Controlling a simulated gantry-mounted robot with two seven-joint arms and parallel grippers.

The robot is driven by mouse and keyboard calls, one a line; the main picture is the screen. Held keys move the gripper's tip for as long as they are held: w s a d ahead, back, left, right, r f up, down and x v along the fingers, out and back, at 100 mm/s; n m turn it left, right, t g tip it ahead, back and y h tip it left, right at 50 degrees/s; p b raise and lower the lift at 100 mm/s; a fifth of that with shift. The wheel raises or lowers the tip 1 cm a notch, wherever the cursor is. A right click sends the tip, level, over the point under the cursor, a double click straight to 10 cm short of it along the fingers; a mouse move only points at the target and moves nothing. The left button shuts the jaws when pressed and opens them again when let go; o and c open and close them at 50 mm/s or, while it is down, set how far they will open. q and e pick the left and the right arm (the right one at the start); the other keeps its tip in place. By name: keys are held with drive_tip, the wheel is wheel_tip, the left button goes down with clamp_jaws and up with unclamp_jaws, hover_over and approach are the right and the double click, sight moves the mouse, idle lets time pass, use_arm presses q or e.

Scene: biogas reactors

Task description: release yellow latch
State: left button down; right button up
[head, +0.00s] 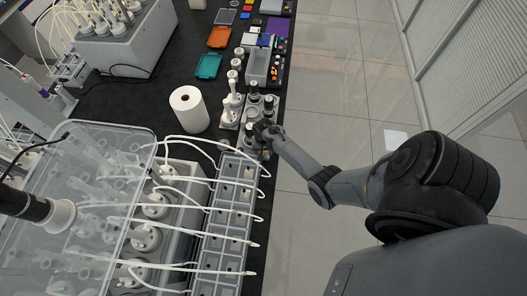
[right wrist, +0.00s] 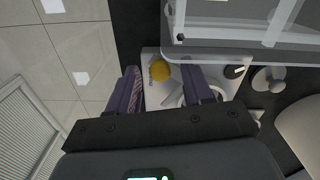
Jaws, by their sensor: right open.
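The yellow latch is a round yellow knob (right wrist: 160,71) on a pale plate (right wrist: 155,95) in the right wrist view. It lies ahead of and between the two dark fingers of my right gripper (right wrist: 160,82), which are spread apart with nothing held. Whether a finger touches the knob I cannot tell. In the head view my right gripper (head: 261,128) reaches in from the right over small equipment at the bench's right edge; the knob cannot be made out clearly there. My left gripper is not in view.
A clear-walled container (right wrist: 240,25) overhangs the plate's far side in the right wrist view. A grey compartment rack (head: 230,220) with white tubes lies just below the gripper in the head view. A paper roll (head: 188,108) stands to its left. Open floor lies to the right.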

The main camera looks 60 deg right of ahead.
drive_tip(key=shift+c, duration=0.4)
clamp_jaws()
drive_tip(key=shift+a+r+m+p, duration=0.15)
drive_tip(key=shift+a+m+p, duration=0.05)
drive_tip(key=shift+m+p, duration=0.2)
drive_tip(key=shift+w+a+m+p, duration=0.2)
drive_tip(key=shift+a+m+p, duration=0.15)
drive_tip(key=shift+m, duration=0.45)
drive_tip(key=shift+o, duration=0.4)
unclamp_jaws()
